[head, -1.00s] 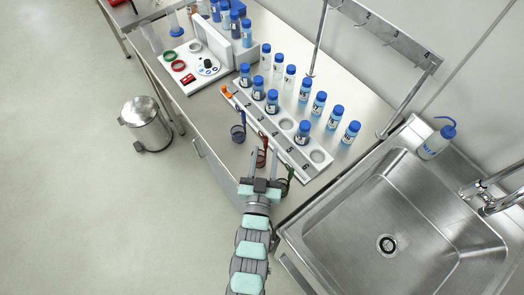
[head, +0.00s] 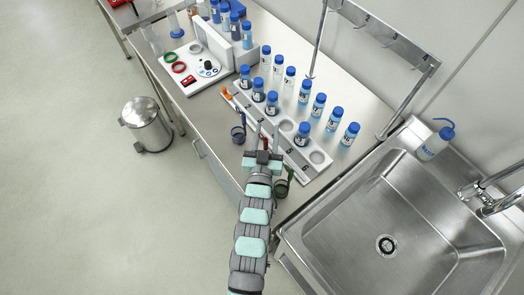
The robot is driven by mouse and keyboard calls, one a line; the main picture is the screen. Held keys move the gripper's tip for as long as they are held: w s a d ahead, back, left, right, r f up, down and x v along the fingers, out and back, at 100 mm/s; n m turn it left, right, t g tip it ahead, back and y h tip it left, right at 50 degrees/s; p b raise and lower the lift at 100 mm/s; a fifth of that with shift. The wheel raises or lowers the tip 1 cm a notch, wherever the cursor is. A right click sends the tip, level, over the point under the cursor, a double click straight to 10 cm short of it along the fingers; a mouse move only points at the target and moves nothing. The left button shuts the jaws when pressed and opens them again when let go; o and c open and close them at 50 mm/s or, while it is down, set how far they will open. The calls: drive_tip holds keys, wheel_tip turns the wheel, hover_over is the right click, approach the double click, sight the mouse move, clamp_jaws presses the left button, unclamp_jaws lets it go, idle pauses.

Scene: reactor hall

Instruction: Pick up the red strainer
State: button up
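The red strainer (head: 265,143) is at the front edge of the steel bench, in front of the numbered rack. Only a small part of it shows; my gripper hides most of it. My gripper (head: 267,131) is over it, its two fingers apart with the red of the strainer between them. I see no finger clearly pressed on it. A blue strainer (head: 238,131) is just left of my gripper, and a green strainer (head: 283,184) is just right of it.
The numbered rack (head: 318,157) with blue-capped bottles lies just beyond my gripper. More bottles (head: 335,118) stand behind it. A white device (head: 205,67) is at the back left. A steel sink (head: 400,215) is to the right, a pedal bin (head: 147,124) on the floor left.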

clamp_jaws()
idle(1.3)
